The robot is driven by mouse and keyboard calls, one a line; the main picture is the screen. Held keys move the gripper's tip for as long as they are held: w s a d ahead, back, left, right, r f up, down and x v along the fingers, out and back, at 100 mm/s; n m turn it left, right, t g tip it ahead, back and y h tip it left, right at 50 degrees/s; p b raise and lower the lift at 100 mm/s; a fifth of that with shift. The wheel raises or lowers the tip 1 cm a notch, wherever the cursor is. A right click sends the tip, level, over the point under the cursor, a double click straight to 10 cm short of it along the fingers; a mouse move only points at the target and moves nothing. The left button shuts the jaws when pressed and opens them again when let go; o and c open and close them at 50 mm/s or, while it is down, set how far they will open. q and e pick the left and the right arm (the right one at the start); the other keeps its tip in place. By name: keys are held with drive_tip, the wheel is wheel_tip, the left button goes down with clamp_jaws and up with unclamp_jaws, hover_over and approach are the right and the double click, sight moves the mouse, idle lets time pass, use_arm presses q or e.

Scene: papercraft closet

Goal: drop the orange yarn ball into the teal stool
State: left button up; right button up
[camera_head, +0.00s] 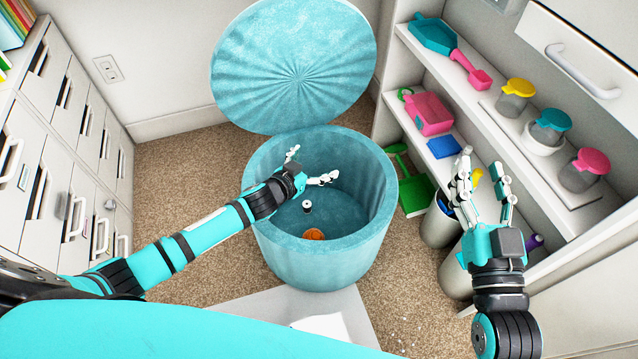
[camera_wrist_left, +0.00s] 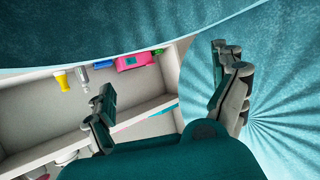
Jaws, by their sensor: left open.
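The teal stool (camera_head: 262,232) stands open on the carpet, with its round lid (camera_head: 295,65) tilted up behind it. The orange yarn ball (camera_head: 313,234) lies inside at the bottom, near the front wall. My left gripper (camera_head: 308,165) is open and empty above the stool's opening, apart from the ball. In the left wrist view the fingers of this gripper (camera_wrist_left: 165,75) are spread, with the pleated lid (camera_wrist_left: 285,95) at the right; the ball is not in that view. My right gripper (camera_head: 483,158) is raised with fingers apart and empty, right of the stool.
A small white-and-black item (camera_head: 307,206) is in the stool. White shelves (camera_head: 480,110) with jars and a pink bin (camera_head: 428,113) stand at the right, grey cylindrical bins (camera_head: 440,222) below. Drawers (camera_head: 60,150) line the left. Carpet (camera_head: 185,160) left of the stool is clear.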

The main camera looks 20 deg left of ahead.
use_arm(q)
drive_tip(key=v, duration=1.2)
drive_tip(key=shift+d, duration=0.1)
